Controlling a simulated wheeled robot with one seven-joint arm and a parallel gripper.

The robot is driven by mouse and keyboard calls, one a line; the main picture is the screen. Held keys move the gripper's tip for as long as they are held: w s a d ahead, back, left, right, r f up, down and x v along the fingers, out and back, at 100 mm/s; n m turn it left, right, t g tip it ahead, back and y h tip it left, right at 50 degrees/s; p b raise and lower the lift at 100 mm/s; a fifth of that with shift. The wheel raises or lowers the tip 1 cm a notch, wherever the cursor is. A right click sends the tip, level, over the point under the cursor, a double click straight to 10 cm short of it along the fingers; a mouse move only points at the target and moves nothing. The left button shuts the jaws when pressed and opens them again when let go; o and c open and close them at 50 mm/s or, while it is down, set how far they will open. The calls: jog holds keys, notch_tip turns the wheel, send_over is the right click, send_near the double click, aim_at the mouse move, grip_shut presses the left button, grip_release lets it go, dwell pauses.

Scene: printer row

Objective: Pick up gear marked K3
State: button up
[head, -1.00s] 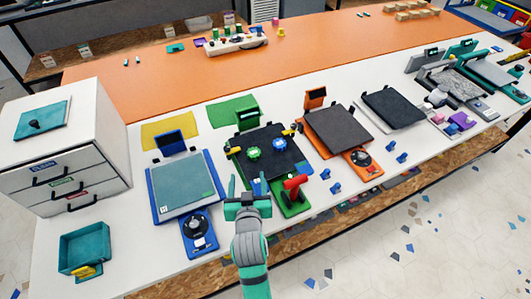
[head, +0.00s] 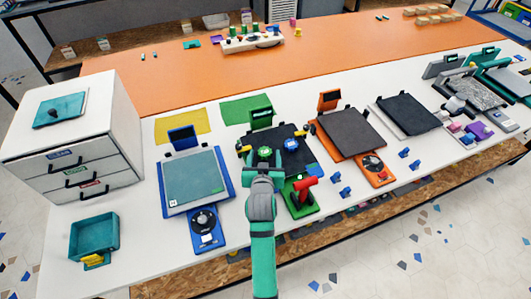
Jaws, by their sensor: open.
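Two small gears lie on the black bed (head: 298,164) of the green printer. My gripper (head: 262,160) is open at the near left part of the bed, pointing at the left gear. It hides part of the bed's near edge. I cannot tell whether its fingers touch the gear.
A green base with a red lever (head: 305,188) stands close to the right of my arm. The blue printer (head: 190,180) is on the left and the orange printer (head: 350,132) on the right. A white drawer cabinet (head: 115,110) and teal tray (head: 95,237) are at far left.

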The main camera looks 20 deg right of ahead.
jog(key=shift+x, duration=0.75)
jog(key=shift+c, duration=0.7)
jog(key=c, duration=1)
